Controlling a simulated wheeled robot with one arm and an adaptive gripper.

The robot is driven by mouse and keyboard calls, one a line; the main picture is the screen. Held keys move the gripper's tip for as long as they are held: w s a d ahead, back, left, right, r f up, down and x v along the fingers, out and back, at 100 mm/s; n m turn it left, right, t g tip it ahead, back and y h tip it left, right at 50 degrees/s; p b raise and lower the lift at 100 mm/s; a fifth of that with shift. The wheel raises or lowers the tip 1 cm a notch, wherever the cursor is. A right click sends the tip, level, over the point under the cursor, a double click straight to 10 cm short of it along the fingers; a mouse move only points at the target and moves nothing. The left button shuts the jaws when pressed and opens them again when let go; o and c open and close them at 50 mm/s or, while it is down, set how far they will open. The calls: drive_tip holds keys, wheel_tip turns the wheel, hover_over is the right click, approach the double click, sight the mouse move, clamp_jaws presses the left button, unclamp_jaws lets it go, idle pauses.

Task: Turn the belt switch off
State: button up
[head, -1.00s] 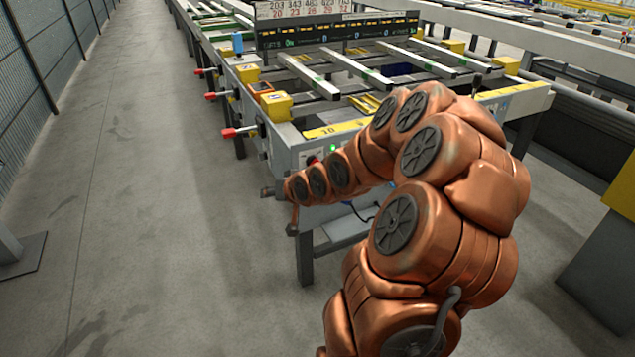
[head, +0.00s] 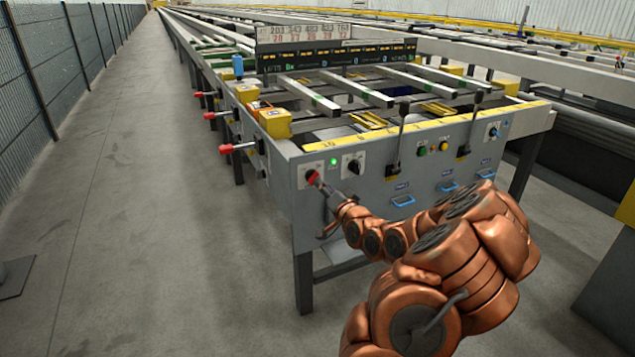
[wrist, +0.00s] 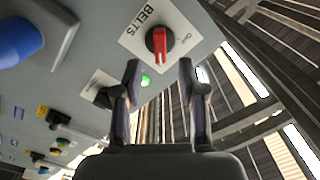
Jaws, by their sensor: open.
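The belt switch (wrist: 160,42) is a rotary switch with a red handle on a black round base, on a white plate marked "BELTS" in the wrist view. In the head view the red belt switch (head: 312,177) is at the left end of the grey front panel. A lit green lamp (wrist: 145,81) is beside it. My gripper (wrist: 158,66) is open, its two fingers pointing at the switch with the handle just beyond the tips, between their lines. In the head view my gripper (head: 325,189) is close in front of the switch, and the exact gap is hard to tell.
A black rotary switch (head: 353,164) sits to the right on the same panel. Further right are black levers (head: 400,135), push buttons (head: 433,148) and blue handles (head: 402,200). Red-tipped levers (head: 228,148) stick out on the left side.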

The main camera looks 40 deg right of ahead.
sight(313, 178)
drive_tip(key=shift+x, duration=2.65)
clamp_jaws()
